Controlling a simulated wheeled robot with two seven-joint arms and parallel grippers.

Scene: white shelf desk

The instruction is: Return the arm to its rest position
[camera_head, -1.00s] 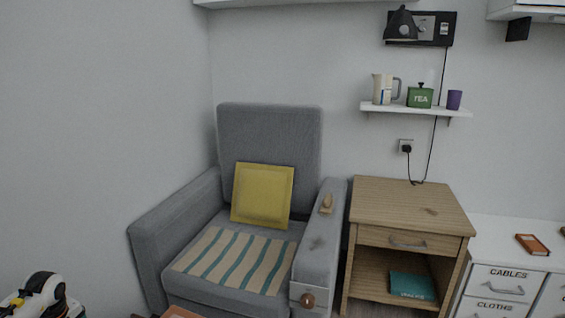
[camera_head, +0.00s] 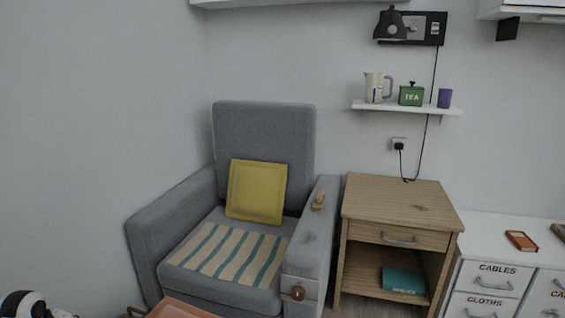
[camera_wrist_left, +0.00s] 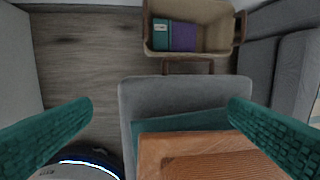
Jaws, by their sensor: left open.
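My left gripper (camera_wrist_left: 160,108) shows in the left wrist view as two teal ridged fingers, one at each side, wide apart with nothing held between them. Beyond the fingers are a grey padded piece (camera_wrist_left: 175,95) and an orange-brown thing (camera_wrist_left: 195,150) with a ribbed panel at the bottom. In the head view only a white and black part of my left arm (camera_head: 22,304) shows at the bottom left corner; its gripper is out of that frame. My right gripper is in neither view.
A grey armchair (camera_head: 262,130) with a yellow cushion (camera_head: 256,192) stands beside a wooden cabinet (camera_head: 405,195). An orange tray edge (camera_head: 180,308) shows below the chair. In the wrist view, a tan bin (camera_wrist_left: 215,14) holds teal and purple things; wooden floor (camera_wrist_left: 85,60) lies open beside it.

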